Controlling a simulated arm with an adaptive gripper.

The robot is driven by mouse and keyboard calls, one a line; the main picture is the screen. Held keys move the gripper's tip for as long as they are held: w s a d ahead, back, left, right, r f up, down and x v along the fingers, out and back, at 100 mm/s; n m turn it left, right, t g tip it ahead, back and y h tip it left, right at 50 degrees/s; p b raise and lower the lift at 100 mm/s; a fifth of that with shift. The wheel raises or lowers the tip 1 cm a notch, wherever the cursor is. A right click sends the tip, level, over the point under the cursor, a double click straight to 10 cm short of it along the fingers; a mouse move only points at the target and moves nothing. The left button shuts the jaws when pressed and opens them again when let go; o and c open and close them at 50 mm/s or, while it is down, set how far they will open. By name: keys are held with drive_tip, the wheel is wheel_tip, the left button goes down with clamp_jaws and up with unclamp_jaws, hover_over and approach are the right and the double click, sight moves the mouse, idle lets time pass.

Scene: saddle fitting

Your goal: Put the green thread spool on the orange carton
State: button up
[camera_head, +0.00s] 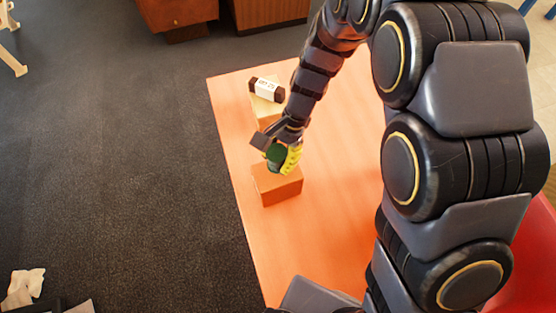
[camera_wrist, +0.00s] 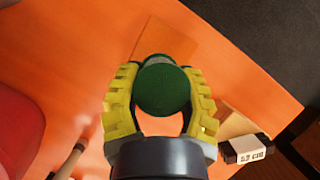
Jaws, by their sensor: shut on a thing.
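The green thread spool (camera_head: 276,154) is between the yellow fingers of my gripper (camera_head: 282,158), which is shut on it. In the wrist view the spool (camera_wrist: 163,88) shows its round green end between the two yellow fingers of my gripper (camera_wrist: 162,98). The orange carton (camera_head: 279,188) stands on the table, just below the spool in the head view. In the wrist view the carton (camera_wrist: 172,38) shows beyond the spool, partly hidden by it. I cannot tell whether the spool touches the carton.
A black and white block with printing (camera_head: 267,89) lies on a tan box (camera_head: 266,111) farther back on the orange table (camera_head: 233,118). The block also shows at the wrist view's lower right (camera_wrist: 246,150). Table to the carton's front is clear.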

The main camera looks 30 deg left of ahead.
drive_tip(key=shift+f, duration=1.3)
drive_tip(key=shift+d+f, duration=0.1)
drive_tip(key=shift+f, duration=0.05)
drive_tip(key=o, duration=1.1)
drive_tip(key=shift+c, duration=0.2)
drive_tip(key=v, duration=1.2)
